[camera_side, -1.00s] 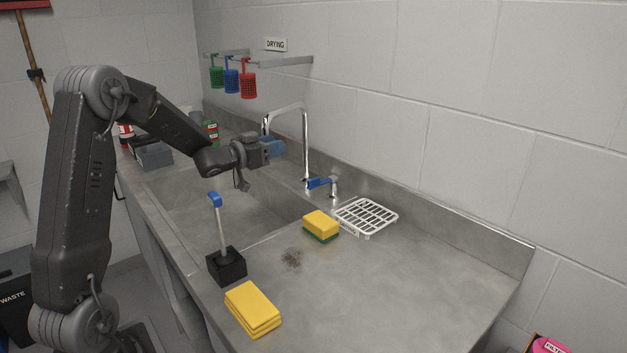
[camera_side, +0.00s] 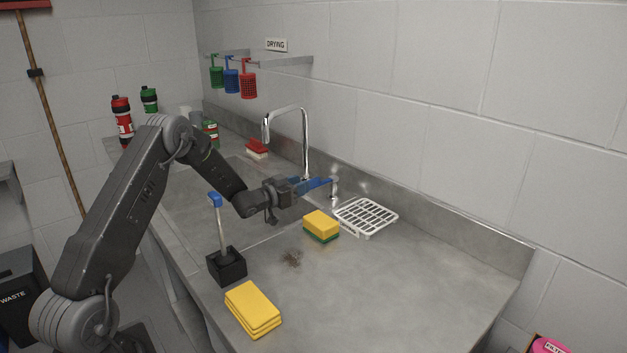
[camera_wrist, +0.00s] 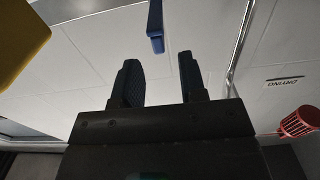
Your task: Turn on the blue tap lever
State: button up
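The blue tap lever (camera_side: 325,183) sticks out to the left from the chrome tap body (camera_side: 334,192), beside the tall curved spout (camera_side: 305,140). My gripper (camera_side: 312,185) is at the lever's free end in the side view; whether it touches it is hard to tell there. In the wrist view the lever (camera_wrist: 155,26) hangs at the top, just ahead of the gap between the two fingertips of my gripper (camera_wrist: 158,70). The fingers are apart with nothing between them.
A yellow and green sponge (camera_side: 321,225) and a white drying rack (camera_side: 366,216) lie close to the tap. A brush in a black holder (camera_side: 227,267) and yellow cloths (camera_side: 253,308) stand nearer the front. The right of the counter is clear.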

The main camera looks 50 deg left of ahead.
aim_at(314, 179)
jog(key=w, duration=0.5)
jog(key=shift+w, duration=0.4)
grip_shut()
